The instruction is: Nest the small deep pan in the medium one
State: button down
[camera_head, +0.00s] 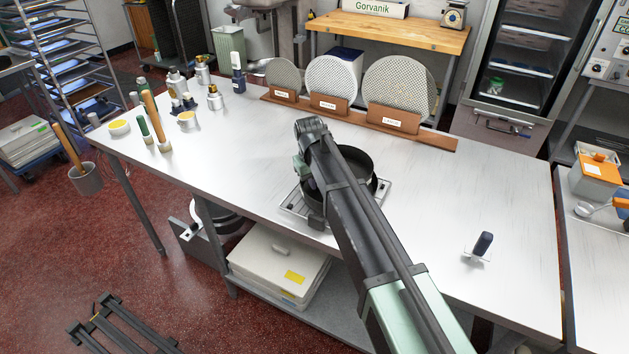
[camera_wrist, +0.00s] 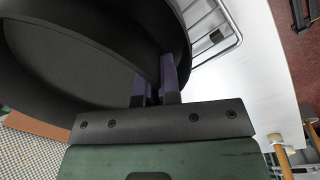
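A round black pan (camera_head: 360,160) is near the middle of the steel table, partly hidden behind my arm. In the wrist view the dark pan (camera_wrist: 75,60) fills the upper left. My gripper (camera_wrist: 156,88) has its two purple-padded fingers close together at the pan's near rim, with the pan wall between them. In the head view my arm hides the fingers. Dark surfaces overlap, so I cannot tell whether one pan sits inside another, or which size is held.
A metal rack (camera_head: 292,206) lies under the pan; its wires show in the wrist view (camera_wrist: 232,38). Perforated discs stand in a wooden holder (camera_head: 350,113) behind. Bottles and rolling pins (camera_head: 155,120) stand at left. A dark-handled scraper (camera_head: 483,245) is at right. The table's right side is mostly clear.

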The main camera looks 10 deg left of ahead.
jog(key=shift+f+b, duration=1.7)
jog(key=shift+f, duration=0.15)
jog(key=c, duration=1.2)
grip_release()
jog(key=shift+r, duration=0.1)
jog(key=shift+c, duration=0.2)
notch_tip(320, 180, up, 8)
jog(key=p, duration=0.8)
jog(key=shift+s+a, duration=0.2)
jog(key=shift+a, duration=0.05)
